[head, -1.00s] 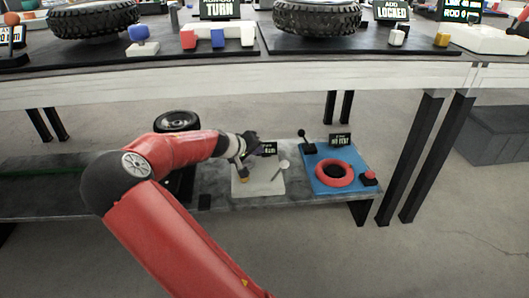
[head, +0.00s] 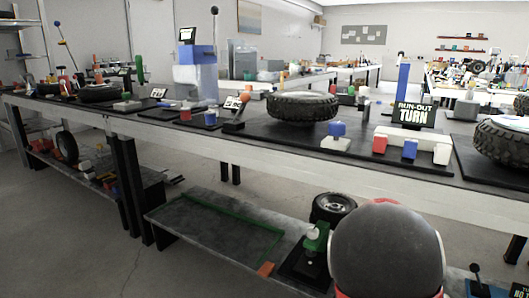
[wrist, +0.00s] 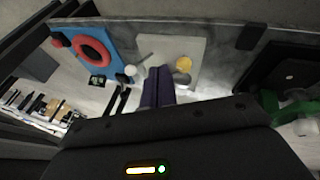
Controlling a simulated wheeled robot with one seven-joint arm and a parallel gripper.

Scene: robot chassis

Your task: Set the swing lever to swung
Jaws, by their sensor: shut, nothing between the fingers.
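My gripper (wrist: 158,82) is shut and empty in the wrist view, its dark fingers over the lower edge of a pale panel (wrist: 185,47) on the low shelf. A pale rod with a round white end (wrist: 131,70) stands left of the fingers. A yellow knob (wrist: 184,63) and a grey round part (wrist: 181,78) are just right of them. I cannot tell which of these is the swing lever, nor whether the fingers touch any of them. In the head view my own arm hides the pale panel and the gripper.
A blue board (wrist: 80,36) with a red ring (wrist: 108,47) lies left of the pale panel. A black board (wrist: 287,73) and a green part (wrist: 268,101) are on the right. The long upper table (head: 250,150) overhangs the low shelf (head: 200,212), with tyres on top.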

